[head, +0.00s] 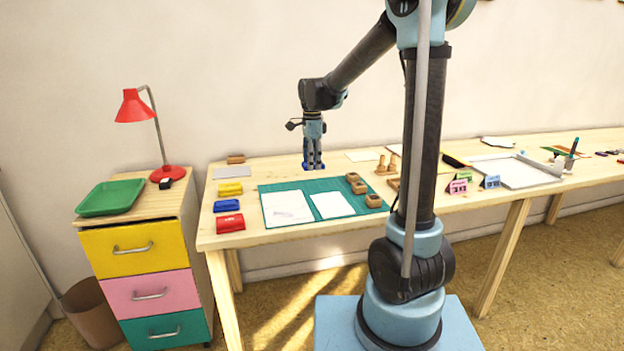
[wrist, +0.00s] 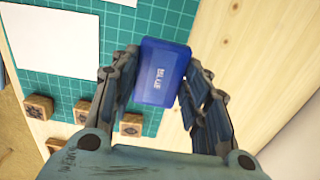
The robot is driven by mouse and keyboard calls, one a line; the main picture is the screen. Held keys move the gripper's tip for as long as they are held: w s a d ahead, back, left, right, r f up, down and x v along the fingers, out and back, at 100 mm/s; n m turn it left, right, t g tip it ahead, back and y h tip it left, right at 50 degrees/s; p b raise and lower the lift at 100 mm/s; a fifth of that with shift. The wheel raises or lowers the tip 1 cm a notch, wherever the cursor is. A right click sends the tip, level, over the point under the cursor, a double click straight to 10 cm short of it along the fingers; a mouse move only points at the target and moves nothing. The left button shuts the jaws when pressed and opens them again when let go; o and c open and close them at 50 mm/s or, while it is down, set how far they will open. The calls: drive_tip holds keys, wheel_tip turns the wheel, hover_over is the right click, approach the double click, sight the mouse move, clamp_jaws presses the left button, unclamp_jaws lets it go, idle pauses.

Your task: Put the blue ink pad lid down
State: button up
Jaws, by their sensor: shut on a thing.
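I cannot tell the lid's exact height there. The blue ink pad (head: 227,206) lies at the left of the table, between a yellow pad (head: 230,188) and a red pad (head: 230,222).
White paper sheets (head: 286,208) lie on the mat. Several wooden stamps (head: 374,201) stand at its right side. A grey flat plate (head: 231,172) and a wooden block (head: 236,159) lie at the back left. Bare wood (wrist: 232,35) shows beside the mat.

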sight(311, 183)
drive_tip(key=shift+s+a+f, duration=0.1)
drive_tip(key=shift+f, duration=3)
drive_tip(key=o, duration=0.8)
